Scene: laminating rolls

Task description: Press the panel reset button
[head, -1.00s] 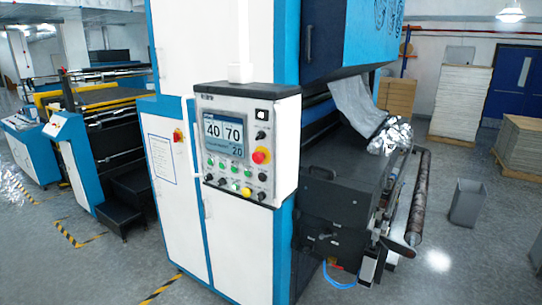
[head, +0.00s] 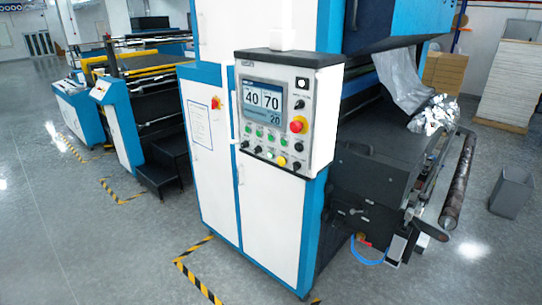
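The control panel (head: 276,112) is a white box with a dark top on the front of the blue-and-white machine, right of the middle in the head view. Its screen (head: 264,100) reads 40, 70 and 20. Below the screen are small green buttons (head: 259,132), a yellow button (head: 282,161) and black knobs. The button labels are too small to read, so I cannot tell which one is reset. Neither gripper is in view.
The machine's roller (head: 459,180) and crumpled foil (head: 434,116) stick out at the right. A grey bin (head: 511,192) stands on the floor at far right. Black steps (head: 160,172) stand at left. The floor before the panel is clear, with yellow-black tape (head: 195,280).

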